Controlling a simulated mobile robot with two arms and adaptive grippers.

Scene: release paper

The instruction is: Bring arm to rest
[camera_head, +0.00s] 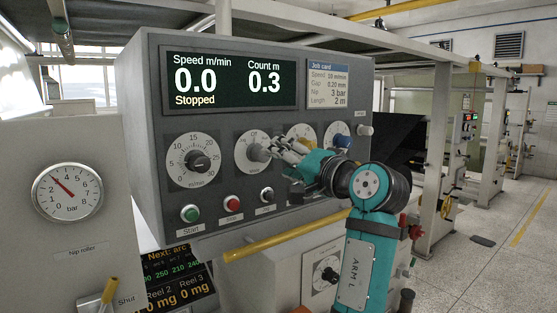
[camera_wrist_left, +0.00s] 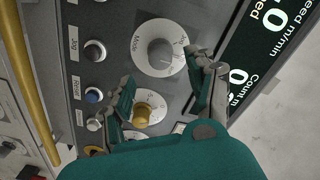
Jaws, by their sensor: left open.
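My left arm (camera_head: 372,255), teal and marked "ARM L", reaches up to the grey control panel (camera_head: 225,57) in the head view. My left gripper (camera_head: 284,163) is in front of the panel, close to the mode dial (camera_head: 249,151). In the left wrist view the left gripper (camera_wrist_left: 166,82) is open, its fingers spread, with nothing held. The grey mode knob (camera_wrist_left: 161,53) shows just beyond the fingertips, and a yellow knob (camera_wrist_left: 142,116) shows between the fingers. Whether a finger touches the panel, I cannot tell. My right gripper is not in view.
The panel display (camera_head: 229,80) reads 0.0 m/min, 0.3 m, "Stopped". Green Start (camera_head: 190,213) and red (camera_head: 232,202) buttons sit below the dials. A yellow bar (camera_head: 285,237) runs under the panel. A pressure gauge (camera_head: 67,192) is at left. Open floor (camera_head: 515,220) lies at right.

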